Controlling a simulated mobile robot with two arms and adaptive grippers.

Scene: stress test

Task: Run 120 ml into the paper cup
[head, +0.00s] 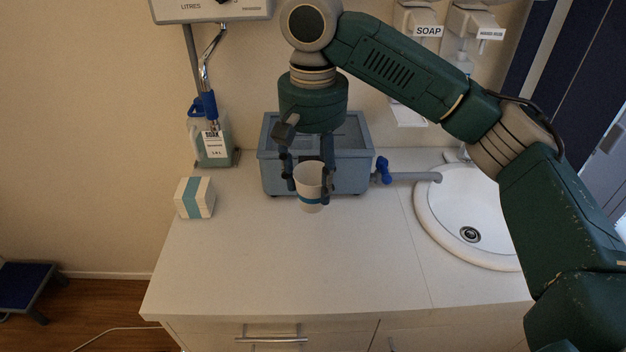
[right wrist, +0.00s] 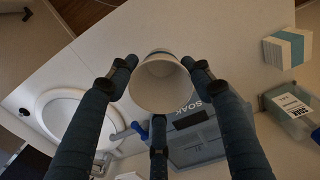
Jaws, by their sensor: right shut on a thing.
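The paper cup (head: 310,178) is white with a blue band and hangs upright above the counter, in front of the blue-grey tank. My right gripper (head: 311,182) is shut on the cup, its fingers around the sides. In the right wrist view the cup (right wrist: 160,84) shows its open mouth, and no liquid is visible inside. The fingers of my right gripper (right wrist: 158,88) close around it from several sides. A pipe with a blue tap (head: 382,171) leaves the tank's right side and ends over the basin. My left gripper is not in view.
The blue-grey tank (head: 360,175) stands behind the cup. A round white basin (head: 432,222) is at right. A teal-and-white box (head: 195,198) and a labelled jug (head: 213,158) stand at left. The front counter (head: 290,270) is clear.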

